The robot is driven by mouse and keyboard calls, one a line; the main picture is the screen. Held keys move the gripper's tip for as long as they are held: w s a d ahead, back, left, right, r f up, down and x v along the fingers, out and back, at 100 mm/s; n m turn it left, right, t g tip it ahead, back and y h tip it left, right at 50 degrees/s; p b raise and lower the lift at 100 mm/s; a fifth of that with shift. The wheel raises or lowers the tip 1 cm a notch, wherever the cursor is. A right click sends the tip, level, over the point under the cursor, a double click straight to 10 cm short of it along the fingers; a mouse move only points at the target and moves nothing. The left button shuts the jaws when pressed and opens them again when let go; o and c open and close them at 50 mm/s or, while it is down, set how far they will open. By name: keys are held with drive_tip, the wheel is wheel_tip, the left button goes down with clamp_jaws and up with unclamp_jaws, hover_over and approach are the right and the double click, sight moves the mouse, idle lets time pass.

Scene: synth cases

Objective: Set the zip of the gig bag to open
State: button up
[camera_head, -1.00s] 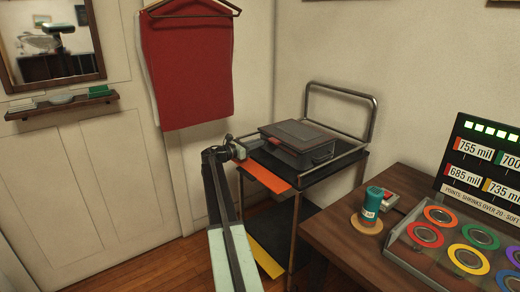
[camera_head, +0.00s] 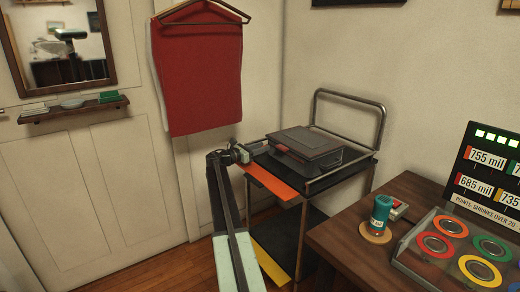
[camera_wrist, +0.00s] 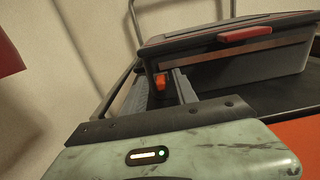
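A grey case (camera_head: 312,155) with a framed lid lies flat on the cart; I take it for the gig bag. In the wrist view the case (camera_wrist: 245,70) shows a brown band (camera_wrist: 225,52) under its lid edge and a red tab (camera_wrist: 250,33) at the front. A small orange piece (camera_wrist: 161,82), perhaps the zip pull, is at its near left corner. My gripper (camera_head: 243,153) is at the case's left end. In the wrist view my gripper (camera_wrist: 163,88) has its fingers apart, with the orange piece between them; contact cannot be told. The zip's state is unclear.
The cart's dark top (camera_head: 345,168) has a metal rail (camera_head: 378,125) at the back and an orange strip (camera_head: 272,183) in front. A wooden desk (camera_head: 340,240) at right holds a teal bottle (camera_head: 381,208) and a tray of coloured rings (camera_head: 437,245). A red cloth (camera_head: 200,80) hangs behind.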

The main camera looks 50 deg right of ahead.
drive_tip(key=v, duration=0.7)
drive_tip(key=shift+a, duration=0.4)
drive_tip(key=shift+w, duration=0.1)
